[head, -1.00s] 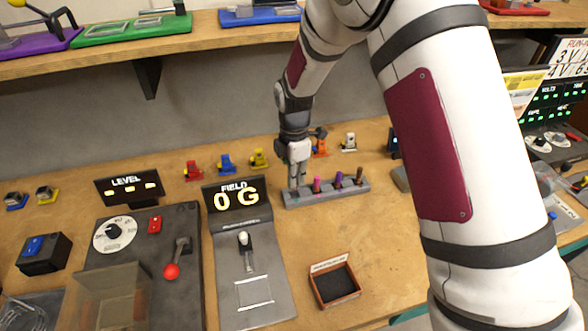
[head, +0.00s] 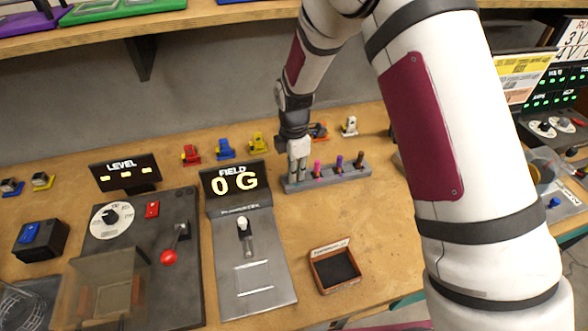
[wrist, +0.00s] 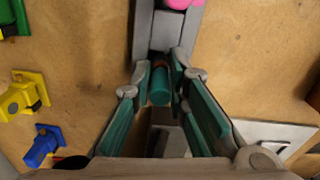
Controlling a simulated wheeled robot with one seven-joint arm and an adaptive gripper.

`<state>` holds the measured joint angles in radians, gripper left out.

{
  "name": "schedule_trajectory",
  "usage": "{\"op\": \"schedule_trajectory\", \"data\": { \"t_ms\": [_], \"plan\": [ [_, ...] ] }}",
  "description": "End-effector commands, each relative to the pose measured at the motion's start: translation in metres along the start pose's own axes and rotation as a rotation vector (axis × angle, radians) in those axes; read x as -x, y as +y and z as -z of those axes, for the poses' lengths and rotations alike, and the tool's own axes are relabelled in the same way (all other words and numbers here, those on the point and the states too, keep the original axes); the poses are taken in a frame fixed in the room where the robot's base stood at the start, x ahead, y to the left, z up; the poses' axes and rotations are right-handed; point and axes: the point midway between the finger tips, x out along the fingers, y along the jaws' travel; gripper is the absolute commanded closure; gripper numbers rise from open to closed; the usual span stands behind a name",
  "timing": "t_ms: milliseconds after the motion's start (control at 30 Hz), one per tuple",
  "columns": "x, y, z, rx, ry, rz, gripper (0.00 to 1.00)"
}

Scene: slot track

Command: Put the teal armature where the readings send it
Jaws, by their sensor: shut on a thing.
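The teal armature (wrist: 160,88) is a short teal cylinder between my fingers in the wrist view. My gripper (head: 297,176) is shut on it at the left end of the grey rack (head: 328,183). In the head view my fingers hide the armature. I cannot tell whether its lower end is still in the rack. Pink, purple and brown pieces stand in the rack to the right; the pink one (wrist: 178,3) shows at the top of the wrist view. The LEVEL display (head: 124,171) shows dashes.
A grey panel with a white-knobbed lever (head: 244,224) lies below the FIELD display. A panel with a dial (head: 111,215) and red-knobbed lever (head: 169,257) is left of it. A small open brown box (head: 335,266) sits in front of the rack. Small coloured clamps (head: 225,149) line the back.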

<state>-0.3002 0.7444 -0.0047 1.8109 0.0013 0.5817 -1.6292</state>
Motion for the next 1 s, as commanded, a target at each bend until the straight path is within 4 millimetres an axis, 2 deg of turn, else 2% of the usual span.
{"op": "schedule_trajectory", "data": {
  "t_ms": [567, 600, 700, 1000],
  "plan": [
    [-0.0039, 0.0003, -0.0002, 0.0, 0.0, 0.0, 1.0],
    [-0.0039, 0.0003, -0.0002, 0.0, 0.0, 0.0, 0.81],
    [-0.0038, 0.0001, -0.0001, 0.0, 0.0, 0.0, 0.62],
    [-0.0028, 0.0002, -0.0001, 0.0, 0.0, 0.0, 0.62]
  ]
}}
